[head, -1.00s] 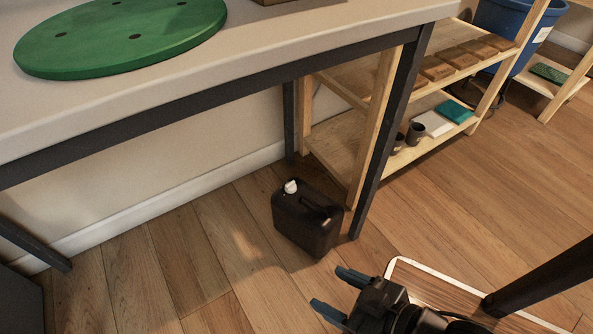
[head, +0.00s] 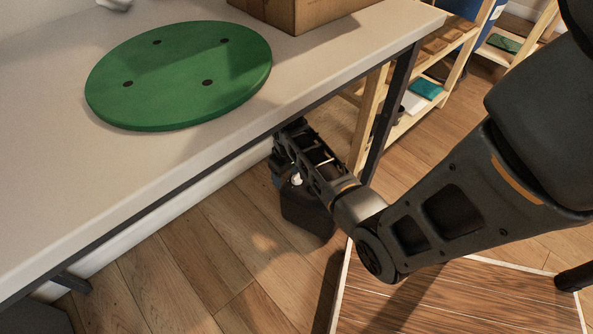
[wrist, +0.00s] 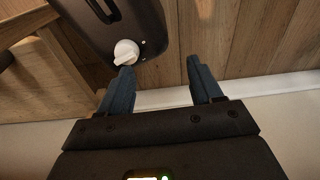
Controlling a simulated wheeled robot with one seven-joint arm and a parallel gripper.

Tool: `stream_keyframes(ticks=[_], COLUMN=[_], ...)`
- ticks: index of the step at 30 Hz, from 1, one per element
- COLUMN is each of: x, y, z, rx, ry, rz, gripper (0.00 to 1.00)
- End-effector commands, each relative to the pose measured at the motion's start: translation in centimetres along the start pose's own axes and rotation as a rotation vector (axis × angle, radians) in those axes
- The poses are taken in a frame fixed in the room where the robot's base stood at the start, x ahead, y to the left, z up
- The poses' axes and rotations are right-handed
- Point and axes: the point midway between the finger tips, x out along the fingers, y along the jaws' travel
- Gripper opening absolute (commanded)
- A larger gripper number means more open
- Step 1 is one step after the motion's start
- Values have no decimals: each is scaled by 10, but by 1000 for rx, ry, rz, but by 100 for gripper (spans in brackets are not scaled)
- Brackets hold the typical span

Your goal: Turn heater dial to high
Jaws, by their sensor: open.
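The heater, a black box (head: 305,214) with a handle, stands on the floor under the table; my arm hides part of it. In the wrist view the heater (wrist: 150,22) is at the top left, and the white dial (wrist: 126,50) has a raised grip. My gripper (wrist: 162,72) is open, its two blue fingers apart with nothing between them. The left fingertip overlaps the dial's lower edge; I cannot tell if it touches. The right finger is clear of the heater. The dial's setting is unreadable.
The table (head: 60,200) with its dark front rail is close above my gripper. A green disc (head: 180,75) and a cardboard box (head: 300,12) are on it. A wooden shelf (head: 400,125) and dark table leg stand to the right.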

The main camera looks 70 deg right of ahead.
Motion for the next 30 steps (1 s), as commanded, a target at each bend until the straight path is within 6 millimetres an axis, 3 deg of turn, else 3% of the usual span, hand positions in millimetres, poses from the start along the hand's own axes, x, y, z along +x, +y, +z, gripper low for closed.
stream_keyframes(ticks=[1, 3, 7, 21, 30], x=[-9, -14, -16, 47, 59], y=[18, 34, 48, 50, 50], z=[-4, -5, -5, 1, 2], rx=[13, 24, 34, 34, 35], ry=[-27, -60, -93, -96, -94], rz=[5, 6, 6, 6, 6], gripper=[65, 65, 65, 65, 65])
